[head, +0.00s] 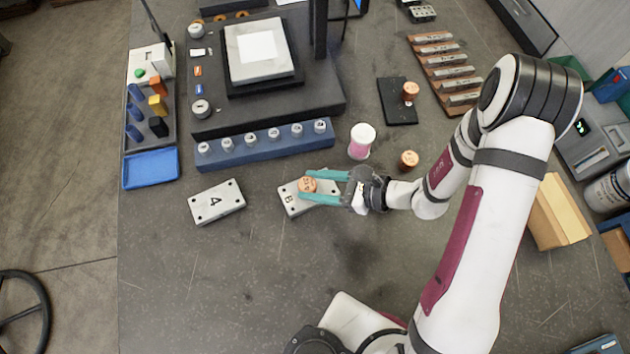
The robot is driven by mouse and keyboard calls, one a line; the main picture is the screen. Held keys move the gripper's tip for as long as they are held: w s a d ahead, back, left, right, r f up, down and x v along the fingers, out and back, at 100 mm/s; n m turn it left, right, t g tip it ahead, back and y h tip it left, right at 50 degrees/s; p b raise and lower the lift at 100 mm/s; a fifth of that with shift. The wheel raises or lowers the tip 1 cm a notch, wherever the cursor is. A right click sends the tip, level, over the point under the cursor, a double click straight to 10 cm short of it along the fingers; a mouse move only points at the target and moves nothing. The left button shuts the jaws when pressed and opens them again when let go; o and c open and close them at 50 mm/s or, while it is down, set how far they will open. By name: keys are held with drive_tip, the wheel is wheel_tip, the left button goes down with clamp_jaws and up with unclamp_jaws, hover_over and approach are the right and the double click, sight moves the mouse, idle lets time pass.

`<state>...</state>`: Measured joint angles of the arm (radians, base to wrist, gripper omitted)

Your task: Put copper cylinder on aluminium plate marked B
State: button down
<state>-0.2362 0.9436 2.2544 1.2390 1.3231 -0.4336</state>
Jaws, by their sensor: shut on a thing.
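The aluminium plate marked B (293,210) lies on the dark table in the middle of the head view. My gripper (306,188) reaches in from the right over this plate, with its two teal fingers shut on a copper cylinder (307,184). The cylinder is upright over the plate, its marked top facing up. I cannot tell whether its base touches the plate. The fingers hide part of the plate's right side.
A plate marked 4 or A (217,203) lies to the left. Another copper cylinder (409,159) stands on the table, and one (410,91) on a black pad (397,112). A pink-and-white jar (361,141) stands behind my gripper. The front table is clear.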

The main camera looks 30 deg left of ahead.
drive_tip(key=shift+c, duration=1.7)
unclamp_jaws()
drive_tip(key=shift+d+r, duration=0.1)
drive_tip(key=shift+r, duration=0.05)
drive_tip(key=v, duration=1.2)
drive_tip(key=s+d+r+n+t+h, duration=0.2)
drive_tip(key=s+d+r+n+h, duration=0.7)
drive_tip(key=s+d+r+h, duration=0.1)
wheel_tip(320, 180, up, 3)
drive_tip(key=shift+s+d+f+n+t+h, duration=0.1)
drive_tip(key=shift+s+d+n+t+h, duration=0.25)
drive_tip(key=shift+s+d, duration=0.65)
